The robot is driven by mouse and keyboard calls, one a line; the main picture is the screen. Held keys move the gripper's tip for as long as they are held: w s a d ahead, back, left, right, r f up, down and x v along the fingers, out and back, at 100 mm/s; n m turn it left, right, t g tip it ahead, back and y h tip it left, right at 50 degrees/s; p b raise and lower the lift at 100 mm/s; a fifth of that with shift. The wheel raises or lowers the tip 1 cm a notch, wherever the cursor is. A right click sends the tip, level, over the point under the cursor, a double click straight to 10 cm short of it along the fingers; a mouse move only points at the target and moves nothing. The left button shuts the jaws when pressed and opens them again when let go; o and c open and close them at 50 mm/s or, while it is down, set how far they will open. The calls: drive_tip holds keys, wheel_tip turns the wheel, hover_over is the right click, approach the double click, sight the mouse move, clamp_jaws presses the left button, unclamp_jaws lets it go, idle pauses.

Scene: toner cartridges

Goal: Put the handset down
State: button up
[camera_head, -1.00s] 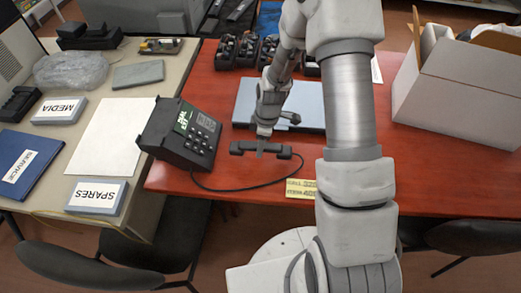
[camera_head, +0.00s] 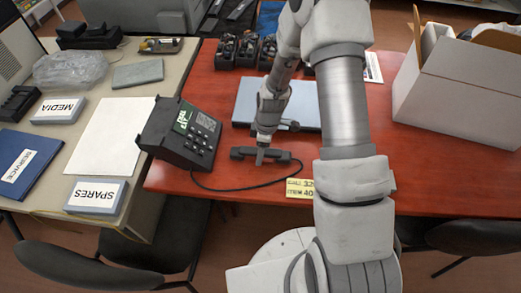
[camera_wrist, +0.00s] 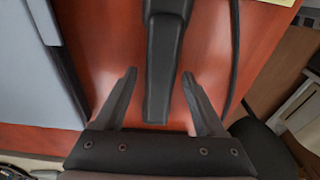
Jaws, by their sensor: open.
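The dark handset (camera_head: 278,155) appears to lie flat on the red table, with its cord curving off to the right. My gripper (camera_head: 260,160) is right over it in the head view. In the wrist view the handset (camera_wrist: 163,70) runs between the two open fingers of my gripper (camera_wrist: 159,76), with a visible gap on each side. The black desk phone (camera_head: 180,135) with a display and keys stands to the left of the handset, its base tilted. The handset's underside is hidden.
A grey-blue flat box (camera_head: 304,108) lies behind the handset. A yellow label (camera_head: 300,188) lies in front and to the right. An open white carton (camera_head: 460,95) stands at the right. Several black cartridges stand at the back. The red table (camera_head: 400,165) is bare at the right front.

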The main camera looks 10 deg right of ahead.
drive_tip(key=shift+r, duration=0.1)
drive_tip(key=s+d+r+m+t+h+p, duration=0.1)
drive_tip(key=s+r+m, duration=0.2)
drive_tip(key=r, duration=1.1)
drive_tip(key=s+d+r+m+t, duration=0.1)
drive_tip(key=s+r+m, duration=0.2)
drive_tip(key=r, duration=1.1)
drive_tip(key=s+r+m+t, duration=0.3)
drive_tip(key=s+r+m, duration=0.5)
drive_tip(key=s, duration=0.6)
wheel_tip(320, 180, up, 2)
drive_tip(key=shift+s+d+r, duration=0.25)
